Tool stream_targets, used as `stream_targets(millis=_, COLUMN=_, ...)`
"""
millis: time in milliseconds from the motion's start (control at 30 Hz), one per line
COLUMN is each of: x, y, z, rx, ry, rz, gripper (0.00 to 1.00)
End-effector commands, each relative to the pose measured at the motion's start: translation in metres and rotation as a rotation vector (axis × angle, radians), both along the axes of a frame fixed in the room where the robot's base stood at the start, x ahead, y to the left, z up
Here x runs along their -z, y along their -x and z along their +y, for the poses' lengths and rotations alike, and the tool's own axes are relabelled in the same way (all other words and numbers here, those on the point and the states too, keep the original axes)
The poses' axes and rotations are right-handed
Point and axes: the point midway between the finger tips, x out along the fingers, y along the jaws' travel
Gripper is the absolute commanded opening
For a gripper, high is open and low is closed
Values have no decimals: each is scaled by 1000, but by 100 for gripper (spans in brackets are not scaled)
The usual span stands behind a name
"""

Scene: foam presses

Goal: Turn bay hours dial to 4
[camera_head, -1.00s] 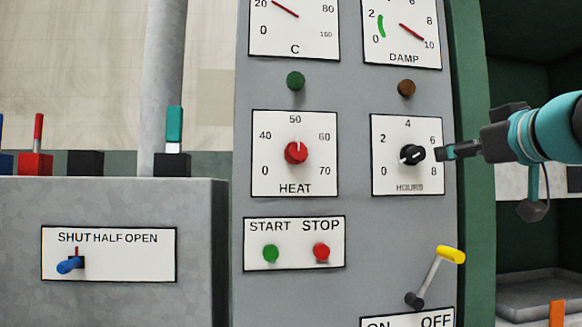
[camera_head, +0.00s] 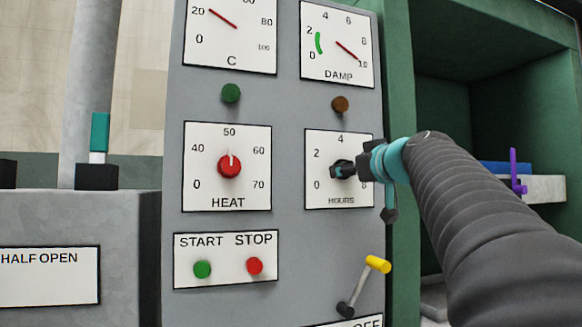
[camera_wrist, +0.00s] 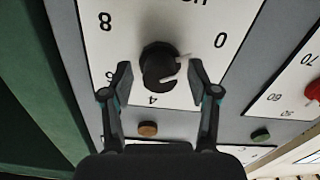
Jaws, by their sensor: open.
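The HOURS dial is a white plate (camera_head: 322,196) numbered 0 to 8 with a black round knob (camera_wrist: 158,64). In the wrist view my gripper (camera_wrist: 161,78) is open, one finger on each side of the knob, with a gap visible on both sides. The dial appears upside down there, with 4 below the knob and 0 to the right.
The HEAT dial (camera_head: 201,196) with a red knob is left of the HOURS dial. A brown button (camera_head: 340,104) is above it. A yellow-tipped lever (camera_head: 377,264) sticks out below. START and STOP buttons are lower left. A green open bay (camera_head: 460,60) is at right.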

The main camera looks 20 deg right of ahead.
Motion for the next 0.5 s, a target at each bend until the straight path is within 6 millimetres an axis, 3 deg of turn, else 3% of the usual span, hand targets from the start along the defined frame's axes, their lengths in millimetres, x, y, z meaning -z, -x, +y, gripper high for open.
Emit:
stream_targets(millis=400, x=0, y=-9, z=0, rx=1, ry=0, rz=0, gripper=60)
stream_targets(millis=433, x=0, y=-9, z=0, rx=1, ry=0, rz=0, gripper=58)
stream_targets(millis=500, x=0, y=-9, z=0, rx=1, ry=0, rz=0, gripper=40)
